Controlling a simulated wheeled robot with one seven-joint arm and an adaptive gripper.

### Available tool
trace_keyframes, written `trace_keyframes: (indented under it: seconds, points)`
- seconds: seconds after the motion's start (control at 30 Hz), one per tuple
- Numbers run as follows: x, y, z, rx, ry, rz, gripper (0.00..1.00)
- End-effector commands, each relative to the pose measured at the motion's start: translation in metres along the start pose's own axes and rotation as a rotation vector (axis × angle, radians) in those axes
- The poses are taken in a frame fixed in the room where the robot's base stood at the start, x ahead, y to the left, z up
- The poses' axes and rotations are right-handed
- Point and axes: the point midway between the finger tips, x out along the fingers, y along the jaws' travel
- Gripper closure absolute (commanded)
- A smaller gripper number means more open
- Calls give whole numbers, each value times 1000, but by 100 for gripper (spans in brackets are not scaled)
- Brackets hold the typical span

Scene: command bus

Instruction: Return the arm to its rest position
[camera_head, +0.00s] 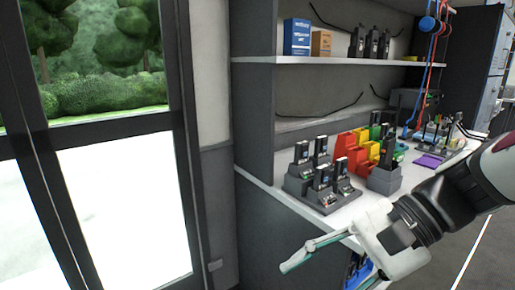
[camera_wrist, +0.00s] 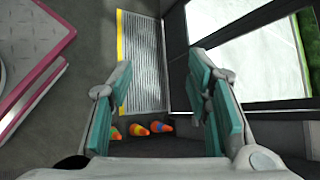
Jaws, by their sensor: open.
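My gripper (camera_head: 305,258) is in front of the shelf unit, at the lower middle of the head view, with its arm coming in from the right. In the wrist view my gripper (camera_wrist: 168,105) has its two teal-padded fingers wide apart with nothing between them. It is open and empty. In the head view the fingers reach left past the edge of the white counter (camera_head: 262,183). The wrist camera looks down at the floor.
Radios in a charging dock (camera_head: 322,188) and red, yellow and green bins (camera_head: 358,150) stand on the counter. A glass door (camera_head: 115,200) is at left. Cones (camera_wrist: 138,130) and a yellow-edged ribbed step (camera_wrist: 142,65) lie below. A pink-edged panel (camera_wrist: 35,50) is at left.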

Motion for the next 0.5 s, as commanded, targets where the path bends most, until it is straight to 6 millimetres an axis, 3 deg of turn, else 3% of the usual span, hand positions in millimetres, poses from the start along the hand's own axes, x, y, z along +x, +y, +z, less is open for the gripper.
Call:
trace_keyframes:
  seconds: [0.1,0.2,0.3,0.5]
  points:
    - [-1,43,24,-193,83,195,55]
    - [-10,77,33,-341,158,351,55]
    - [-22,105,35,-464,229,482,55]
    - [-48,140,32,-643,347,676,55]
